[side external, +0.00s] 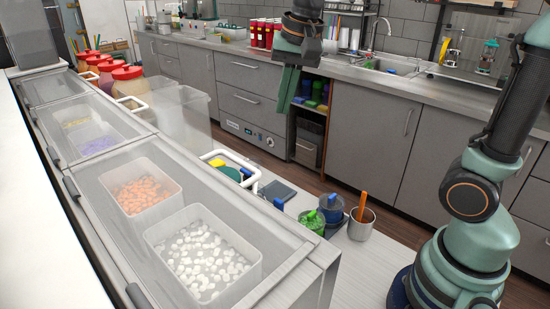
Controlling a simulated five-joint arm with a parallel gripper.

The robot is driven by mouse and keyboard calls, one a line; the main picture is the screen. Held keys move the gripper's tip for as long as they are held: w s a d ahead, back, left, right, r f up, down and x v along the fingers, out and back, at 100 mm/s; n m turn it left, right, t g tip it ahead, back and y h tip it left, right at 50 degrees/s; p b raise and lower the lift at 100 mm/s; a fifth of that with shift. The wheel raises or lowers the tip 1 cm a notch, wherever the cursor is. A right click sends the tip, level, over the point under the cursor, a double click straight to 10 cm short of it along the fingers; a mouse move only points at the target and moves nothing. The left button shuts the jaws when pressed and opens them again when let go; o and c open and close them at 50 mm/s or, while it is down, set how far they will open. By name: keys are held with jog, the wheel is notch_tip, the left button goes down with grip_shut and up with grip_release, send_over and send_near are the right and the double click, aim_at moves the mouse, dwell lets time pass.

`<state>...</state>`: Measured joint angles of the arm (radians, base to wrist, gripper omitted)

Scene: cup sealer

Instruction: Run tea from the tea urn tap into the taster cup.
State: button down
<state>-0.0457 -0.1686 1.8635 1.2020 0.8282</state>
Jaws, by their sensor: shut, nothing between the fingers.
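My gripper (283,108) hangs at the top centre of the side external view, its green fingers pointing down and shut with nothing between them. It shows in front of the grey cabinets, well above the work surface. I cannot pick out the tea urn or its tap for sure. I cannot tell which vessel, if any, is the taster cup. A metal cup (360,231) with an orange stick in it stands upright at the lower right, apart from my gripper.
A green-topped pot (313,224) and a blue-topped pot (331,211) stand beside the metal cup. A glass-lidded topping counter (290,262) fills the left, with several red-lidded jars (128,82) behind it. A sink (385,64) is set in the back counter.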

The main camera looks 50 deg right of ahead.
aim_at(248, 173)
jog(key=w+a+f+m+g, duration=0.2)
jog(key=w+m, duration=0.7)
jog(key=shift+a+g, duration=0.25)
jog(key=shift+g, duration=0.15)
jog(key=shift+f, duration=0.15)
notch_tip(248, 173, down, 14)
jog(key=shift+r, duration=0.1)
dwell(0.3)
